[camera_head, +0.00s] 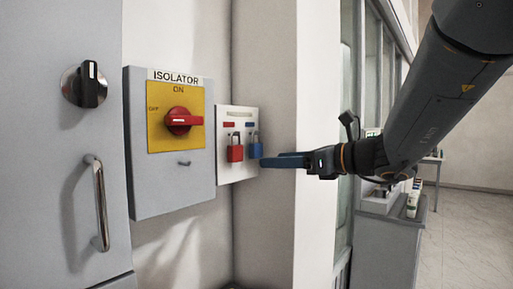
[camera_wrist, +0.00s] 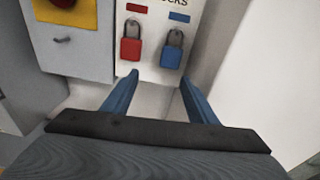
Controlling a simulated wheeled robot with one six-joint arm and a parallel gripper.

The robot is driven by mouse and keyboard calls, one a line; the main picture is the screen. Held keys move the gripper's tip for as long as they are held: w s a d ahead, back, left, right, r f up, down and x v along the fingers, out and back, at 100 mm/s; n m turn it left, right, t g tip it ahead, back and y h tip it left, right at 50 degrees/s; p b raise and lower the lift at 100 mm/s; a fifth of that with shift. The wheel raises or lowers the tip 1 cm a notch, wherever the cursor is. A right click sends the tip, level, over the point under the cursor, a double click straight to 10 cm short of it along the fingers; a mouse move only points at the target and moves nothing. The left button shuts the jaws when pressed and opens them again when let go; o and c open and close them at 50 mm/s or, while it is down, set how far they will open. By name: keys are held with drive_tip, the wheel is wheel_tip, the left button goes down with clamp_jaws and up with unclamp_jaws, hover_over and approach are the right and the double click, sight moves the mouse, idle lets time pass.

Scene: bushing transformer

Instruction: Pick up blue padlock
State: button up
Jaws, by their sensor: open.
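The blue padlock (camera_head: 255,150) hangs on a white wall board beside a red padlock (camera_head: 235,152). In the wrist view the blue padlock (camera_wrist: 172,55) hangs from its shackle under a blue label, right of the red padlock (camera_wrist: 131,48). My gripper (camera_head: 268,161) reaches in from the right in the head view, its fingertips close to the blue padlock. In the wrist view my gripper (camera_wrist: 158,82) has its two blue fingers apart with nothing between them. The blue padlock is ahead of the fingers, nearer the right one. I cannot tell whether a fingertip touches it.
The padlock board (camera_head: 238,177) is fixed to the wall right of the isolator box (camera_head: 172,185) with its red switch. A grey cabinet door with a metal handle (camera_head: 99,205) stands at the left. A wall corner (camera_head: 313,120) lies behind my gripper.

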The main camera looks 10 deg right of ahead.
sight(259, 146)
drive_tip(key=shift+m+t, duration=0.4)
drive_tip(key=shift+t, duration=0.1)
drive_tip(key=w+a+r+p, duration=0.1)
drive_tip(key=w, duration=0.1)
drive_tip(key=w+a+p, duration=0.1)
drive_tip(key=w, duration=0.1)
drive_tip(key=w+a+r+p, duration=0.1)
drive_tip(key=w, duration=0.1)
drive_tip(key=shift+w+a+r, duration=0.1)
drive_tip(key=shift+w+r, duration=0.2)
drive_tip(key=shift+w, duration=0.1)
drive_tip(key=c, duration=1.2)
drive_tip(key=shift+r, duration=0.1)
